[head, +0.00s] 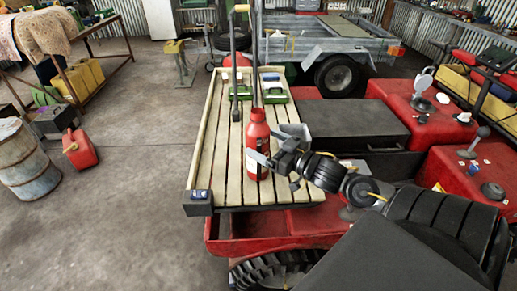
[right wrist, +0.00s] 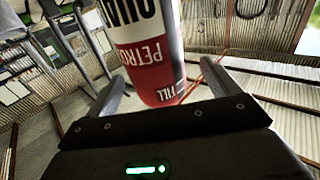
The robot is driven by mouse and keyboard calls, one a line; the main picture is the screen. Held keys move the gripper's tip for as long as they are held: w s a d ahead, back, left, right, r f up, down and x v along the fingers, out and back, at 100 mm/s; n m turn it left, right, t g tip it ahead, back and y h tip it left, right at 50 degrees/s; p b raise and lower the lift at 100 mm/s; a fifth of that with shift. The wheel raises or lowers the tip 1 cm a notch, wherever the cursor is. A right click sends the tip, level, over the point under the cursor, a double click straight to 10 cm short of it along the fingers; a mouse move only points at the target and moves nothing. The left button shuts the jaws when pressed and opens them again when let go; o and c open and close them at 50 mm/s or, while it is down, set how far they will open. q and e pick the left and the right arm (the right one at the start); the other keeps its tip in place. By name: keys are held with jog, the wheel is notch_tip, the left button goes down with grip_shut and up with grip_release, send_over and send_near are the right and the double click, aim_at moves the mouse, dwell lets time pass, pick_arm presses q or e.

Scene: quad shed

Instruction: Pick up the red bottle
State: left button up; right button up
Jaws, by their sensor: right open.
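The red bottle (head: 258,137) stands upright on the pale slatted wooden deck (head: 223,146), near its front end, in the head view. In the right wrist view the bottle (right wrist: 157,50) shows large, with a white and black label, between two fingers. My right gripper (head: 271,148) is open, with its fingers beside the bottle and one partly in front of it. I cannot tell whether either finger touches the bottle. My left gripper is not in view.
A dark box (head: 352,125) is to the right. A red jerry can (head: 79,149) and a rusty drum (head: 22,160) stand on the floor at left. Open floor lies left of the deck.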

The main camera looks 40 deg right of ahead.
jog(key=shift+d+p+x, duration=0.2)
jog(key=shift+p+x, duration=0.65)
jog(key=shift+x, duration=1.75)
jog(key=shift+f, duration=0.15)
jog(key=c, duration=1.2)
